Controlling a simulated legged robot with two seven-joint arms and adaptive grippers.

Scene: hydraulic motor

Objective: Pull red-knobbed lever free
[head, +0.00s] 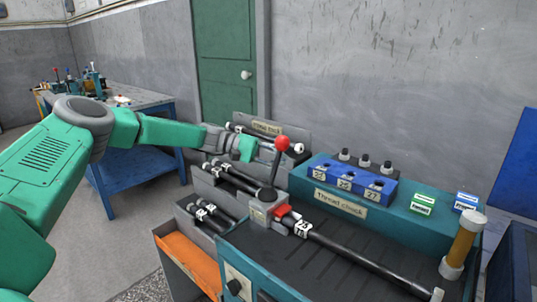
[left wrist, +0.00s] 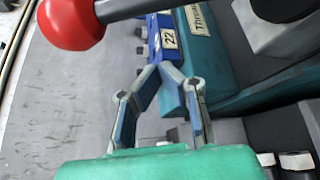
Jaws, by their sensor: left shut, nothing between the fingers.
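The lever has a round red knob (head: 282,143) on a grey shaft (head: 275,167) and stands upright from a dark pivot on a metal block (head: 265,211) at the bench's left end. In the left wrist view the red knob (left wrist: 72,22) is at the upper left, with its shaft running right along the top edge. My left gripper (head: 270,150) is beside the upper lever in the head view. In the left wrist view its fingertips (left wrist: 162,68) meet with nothing between them, and a gap shows between them and the lever. My right gripper is not in view.
A blue block (head: 350,181) with numbered holes sits on the teal "Thread check" housing (head: 405,222). Racks of rods (head: 228,180) stand left of the lever.

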